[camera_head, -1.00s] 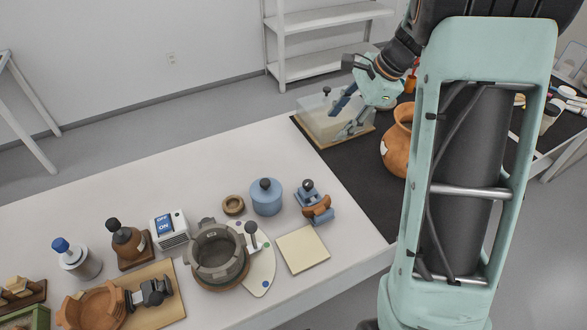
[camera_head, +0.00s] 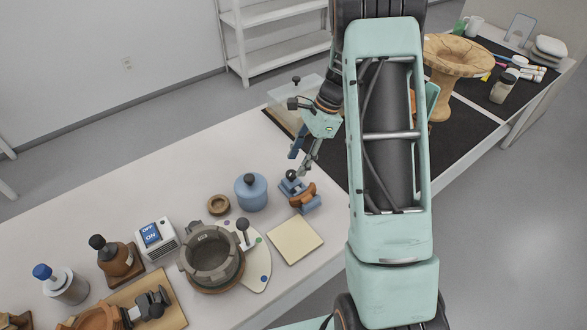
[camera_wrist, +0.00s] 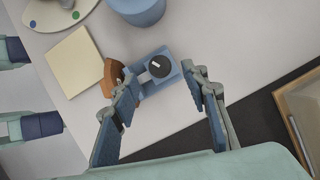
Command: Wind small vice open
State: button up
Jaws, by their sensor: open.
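The small vice (camera_head: 309,205) is blue and stands on the white table near its right part. It has a round black knob (camera_head: 291,174), which shows a white mark in the wrist view (camera_wrist: 160,66). A brown curved piece (camera_head: 302,194) sits at the vice's side, and it also shows in the wrist view (camera_wrist: 112,77); I cannot tell how firmly it is held. My gripper (camera_head: 300,163) is open and empty, just above and behind the vice. In the wrist view, the knob appears between my two fingertips (camera_wrist: 160,74), apart from both.
A blue lidded jar (camera_head: 251,193) stands left of the vice, and a cream pad (camera_head: 295,240) lies in front. A grey ring-shaped holder (camera_head: 212,256) stands further left. A black mat (camera_head: 335,178) and a clear-lidded box (camera_head: 290,96) lie behind.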

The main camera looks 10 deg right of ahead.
aim_at(291, 172)
jog(key=shift+x, duration=1.95)
grip_shut()
jog(key=shift+n, duration=0.3)
jog(key=n+g, duration=0.1)
jog(key=n, duration=0.1)
jog(key=n+g, duration=0.1)
jog(key=n, duration=0.2)
jog(key=shift+w+a+h, duration=0.1)
jog(key=shift+w+h, duration=0.15)
jog(key=shift+h, duration=0.15)
jog(key=n+h, duration=0.1)
jog(key=n, duration=0.2)
jog(key=n+g, duration=0.1)
jog(key=n, duration=0.2)
jog(key=shift+w+a+h, duration=0.1)
jog(key=shift+h, duration=0.3)
jog(key=shift+n, duration=0.3)
